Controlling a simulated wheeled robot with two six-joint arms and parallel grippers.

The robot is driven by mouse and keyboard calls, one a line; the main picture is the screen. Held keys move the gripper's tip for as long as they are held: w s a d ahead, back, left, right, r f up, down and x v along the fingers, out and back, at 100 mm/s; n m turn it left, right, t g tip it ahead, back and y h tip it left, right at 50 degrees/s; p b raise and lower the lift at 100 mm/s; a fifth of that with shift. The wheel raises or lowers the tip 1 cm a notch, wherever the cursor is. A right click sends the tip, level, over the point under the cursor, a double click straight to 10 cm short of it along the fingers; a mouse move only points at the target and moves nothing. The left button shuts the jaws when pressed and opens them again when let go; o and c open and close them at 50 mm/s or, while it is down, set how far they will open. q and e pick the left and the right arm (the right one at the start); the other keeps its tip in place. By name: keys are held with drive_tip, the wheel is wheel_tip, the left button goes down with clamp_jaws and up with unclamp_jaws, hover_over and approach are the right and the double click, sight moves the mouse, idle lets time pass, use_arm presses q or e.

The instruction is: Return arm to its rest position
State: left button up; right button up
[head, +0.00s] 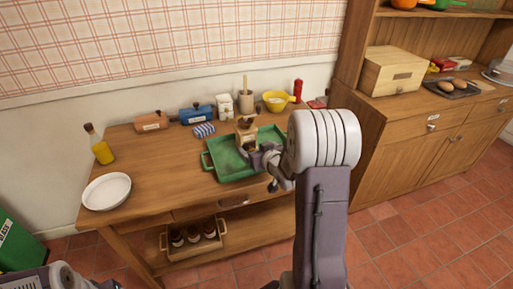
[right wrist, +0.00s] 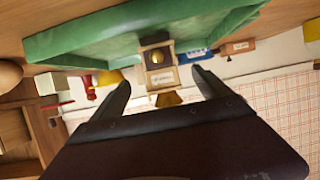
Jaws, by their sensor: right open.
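My right arm reaches over the wooden table from the lower right in the head view. My right gripper (head: 263,165) is at the green tray (head: 221,164), beside a small wooden box-shaped grinder (head: 246,128). The right wrist view shows the two fingers (right wrist: 160,88) apart, with the grinder (right wrist: 157,73) ahead in the gap between their tips and the green tray (right wrist: 85,38) behind it. Nothing is clearly held; whether a finger touches the grinder cannot be told. Part of my left arm shows at the lower left; its gripper is out of view.
A wooden cabinet (head: 420,150) is at the right. Tiled floor (head: 400,235) lies open in front.

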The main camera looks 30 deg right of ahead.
idle(0.4)
drive_tip(key=w+a+r+n+y, duration=0.1)
drive_tip(key=a+r+n+y, duration=0.15)
drive_tip(key=a, duration=1.05)
drive_tip(key=s+a+f+g, duration=0.2)
drive_tip(key=s+f+g, duration=0.2)
drive_tip(key=s, duration=0.4)
drive_tip(key=s+a+f+m+g, duration=0.1)
drive_tip(key=s+f+g, duration=0.3)
drive_tip(key=s, duration=0.3)
drive_tip(key=s+a+f+g, duration=0.2)
drive_tip(key=s+f+g, duration=0.2)
drive_tip(key=s, duration=0.4)
wheel_tip(320, 180, up, 14)
drive_tip(key=s+p, duration=0.1)
drive_tip(key=p, duration=1.3)
drive_tip(key=shift+d, duration=0.25)
